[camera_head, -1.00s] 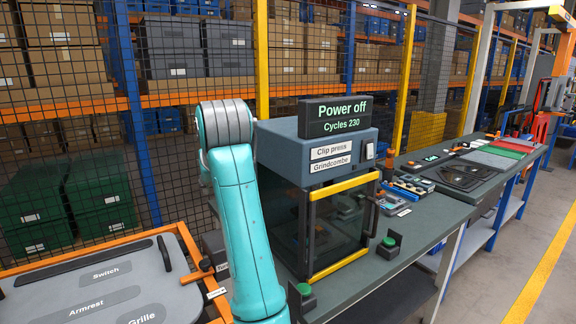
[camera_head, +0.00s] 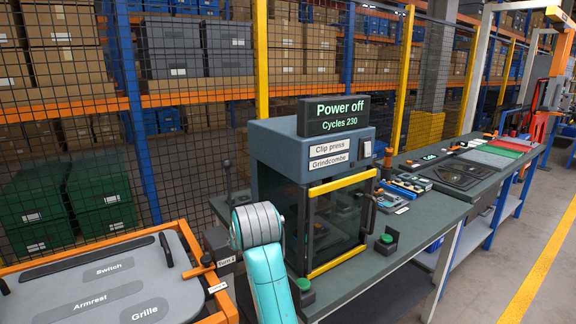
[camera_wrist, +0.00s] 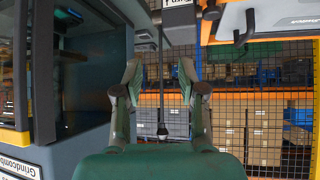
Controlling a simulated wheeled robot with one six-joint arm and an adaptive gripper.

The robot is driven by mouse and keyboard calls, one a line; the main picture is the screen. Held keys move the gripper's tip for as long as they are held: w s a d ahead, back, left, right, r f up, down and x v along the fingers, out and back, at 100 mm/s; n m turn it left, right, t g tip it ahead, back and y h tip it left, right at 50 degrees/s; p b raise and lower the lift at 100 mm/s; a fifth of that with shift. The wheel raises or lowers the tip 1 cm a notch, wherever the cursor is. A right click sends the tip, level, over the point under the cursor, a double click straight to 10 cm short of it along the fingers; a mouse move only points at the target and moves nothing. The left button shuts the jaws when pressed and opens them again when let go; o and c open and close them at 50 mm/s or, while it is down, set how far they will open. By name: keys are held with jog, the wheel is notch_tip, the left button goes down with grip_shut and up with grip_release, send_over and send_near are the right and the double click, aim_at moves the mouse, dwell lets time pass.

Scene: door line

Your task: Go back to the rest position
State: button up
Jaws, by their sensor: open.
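In the head view my teal arm stands in front of the bench, at the left of the clip press (camera_head: 312,150). My gripper is hidden in that view. The press display (camera_head: 334,113) reads "Power off" and "Cycles 230". Its clear front with a yellow-edged frame looks closed.
A grey tray (camera_head: 100,279) labelled Switch, Armrest and Grille lies in an orange frame at the lower left. Two green buttons (camera_head: 387,240) stand on the bench before the press. Tools and a dark panel (camera_head: 462,174) lie further right. A mesh fence and shelves stand behind.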

jog(key=s+d+f+t, duration=0.1)
jog(key=s+d+f, duration=0.35)
jog(key=f, duration=0.45)
jog(key=s+d+f+m, duration=0.1)
jog(key=s+d+f, duration=0.35)
jog(key=f, duration=0.45)
jog(key=s+d+f+t, duration=0.1)
jog(key=s+d+f, duration=0.35)
jog(key=f, duration=0.45)
jog(key=s+d+f+h, duration=0.1)
jog(key=s+d+f, duration=0.45)
jog(key=s, duration=0.35)
jog(key=s+d+m+t, duration=0.1)
jog(key=s+d, duration=0.3)
jog(key=s, duration=0.5)
jog(key=s+d+m+t, duration=0.1)
jog(key=s+d, duration=0.2)
jog(key=s, duration=0.7)
jog(key=s+d+r+t+h, duration=0.1)
jog(key=s+r, duration=0.4)
jog(key=s, duration=0.4)
jog(key=s+d+r+m+h, duration=0.1)
jog(key=s+d+r, duration=0.1)
jog(key=s+r, duration=0.4)
jog(key=s, duration=0.3)
jog(key=shift+d+t, duration=0.3)
jog(key=shift+t, duration=0.1)
